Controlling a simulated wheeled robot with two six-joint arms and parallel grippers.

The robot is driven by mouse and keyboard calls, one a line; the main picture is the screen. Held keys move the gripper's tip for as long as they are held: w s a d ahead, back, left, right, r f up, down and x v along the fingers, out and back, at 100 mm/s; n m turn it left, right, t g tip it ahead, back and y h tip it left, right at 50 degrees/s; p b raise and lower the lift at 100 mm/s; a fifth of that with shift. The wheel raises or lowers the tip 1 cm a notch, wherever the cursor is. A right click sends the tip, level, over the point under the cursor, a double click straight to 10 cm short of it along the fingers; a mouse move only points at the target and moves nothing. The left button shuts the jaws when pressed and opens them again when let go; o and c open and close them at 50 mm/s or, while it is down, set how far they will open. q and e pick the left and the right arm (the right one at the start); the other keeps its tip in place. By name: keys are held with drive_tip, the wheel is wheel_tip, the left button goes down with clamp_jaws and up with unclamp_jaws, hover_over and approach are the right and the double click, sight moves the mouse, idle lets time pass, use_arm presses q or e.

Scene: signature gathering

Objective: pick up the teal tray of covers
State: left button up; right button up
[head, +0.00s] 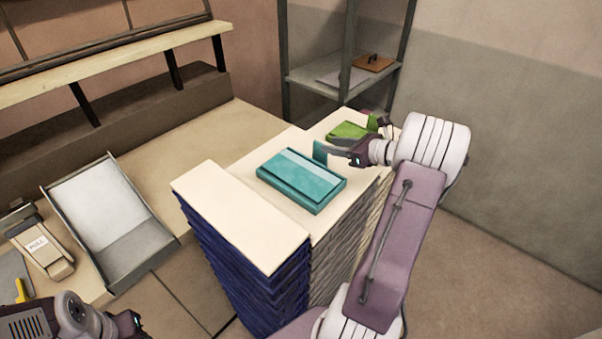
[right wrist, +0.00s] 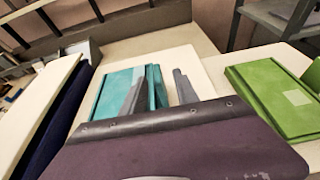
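The teal tray (head: 300,184) lies flat on a pale-topped stack, with lighter teal covers (head: 303,171) on it. An upright teal tab (head: 320,151) stands at its far right side. My right gripper (head: 330,153) is at this tab. In the right wrist view, the tray (right wrist: 112,90) lies left of the fingers. The two grey fingers are apart, with the teal tab (right wrist: 157,87) standing between them and a gap showing on its right. My left gripper (head: 136,322) is at the bottom left, mostly cut off; its fingers do not show clearly.
A green tray (head: 347,131) lies on the neighbouring stack, beyond my right gripper. A blue-sided stack (head: 240,215) stands left of the teal tray. A grey tray (head: 140,250) with white paper and a box marked POLL (head: 45,250) stand at left. A metal shelf (head: 318,76) stands behind.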

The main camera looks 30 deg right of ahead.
sight(321, 143)
drive_tip(key=p+x, duration=0.1)
drive_tip(key=x, duration=0.1)
drive_tip(key=p+x, duration=0.1)
drive_tip(key=x, duration=0.1)
drive_tip(key=shift+a+r, duration=0.2)
drive_tip(key=shift+a, duration=0.15)
drive_tip(key=shift+w+f+p, duration=0.25)
drive_tip(key=shift+f+p, duration=0.05)
drive_tip(key=shift+p, duration=0.05)
drive_tip(key=shift+w+f, duration=0.1)
drive_tip(key=shift+w, duration=0.05)
drive_tip(key=shift+w+a, duration=0.1)
clamp_jaws()
idle(0.5)
